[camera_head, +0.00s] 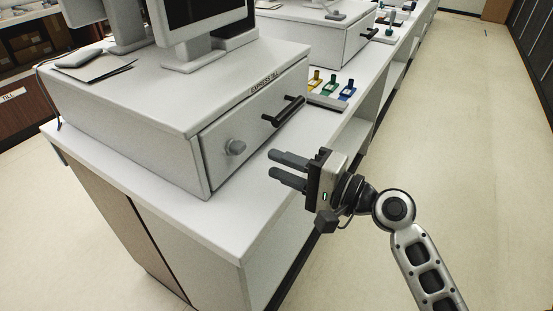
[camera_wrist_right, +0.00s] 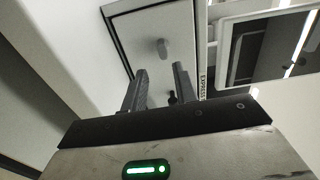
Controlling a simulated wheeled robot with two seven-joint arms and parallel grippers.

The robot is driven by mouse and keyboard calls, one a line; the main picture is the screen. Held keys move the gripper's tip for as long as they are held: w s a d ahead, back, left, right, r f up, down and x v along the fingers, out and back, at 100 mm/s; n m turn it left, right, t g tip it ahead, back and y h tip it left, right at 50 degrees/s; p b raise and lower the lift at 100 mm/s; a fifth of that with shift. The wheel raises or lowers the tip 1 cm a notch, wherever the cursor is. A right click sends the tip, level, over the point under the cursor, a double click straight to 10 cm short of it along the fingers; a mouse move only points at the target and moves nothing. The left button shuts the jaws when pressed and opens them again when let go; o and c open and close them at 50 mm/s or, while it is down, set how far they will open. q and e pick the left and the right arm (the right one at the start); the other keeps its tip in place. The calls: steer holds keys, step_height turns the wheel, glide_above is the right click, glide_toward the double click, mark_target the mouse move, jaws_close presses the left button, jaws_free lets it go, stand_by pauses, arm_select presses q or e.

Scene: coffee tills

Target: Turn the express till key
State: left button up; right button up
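The express till (camera_head: 110,95) is a white box on the counter with a label reading EXPRESS TILL (camera_head: 264,84) along its top front edge. A grey key knob (camera_head: 235,147) sticks out of the left part of its drawer front (camera_head: 218,135), and a black bar handle (camera_head: 284,111) is to its right. The knob also shows in the right wrist view (camera_wrist_right: 162,48), ahead of the fingers. My right gripper (camera_head: 271,164) is open and empty, to the right of the knob and apart from it, fingers pointing toward the till. My left gripper is out of view.
A monitor (camera_head: 205,25) stands on the till. Several coloured key-like pieces (camera_head: 331,86) stand on the counter beyond the handle. A second till (camera_head: 310,37) stands further back. The counter's front edge (camera_head: 290,200) runs beneath my right gripper; the floor (camera_head: 450,110) at right is clear.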

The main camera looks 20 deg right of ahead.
mark_target(242, 150)
steer(key=shift+w+a+r, duration=0.35)
steer(key=shift+w, duration=0.15)
steer(key=p+x, duration=0.1)
steer(key=x, duration=0.5)
steer(key=shift+w+a+f, duration=0.1)
steer(key=shift+w+a, duration=0.05)
steer(key=shift+a, duration=0.05)
steer(key=c, duration=0.6)
steer(key=m, duration=0.5)
steer(key=shift+m, duration=0.3)
steer(key=m, duration=1.2)
steer(key=o, duration=0.8)
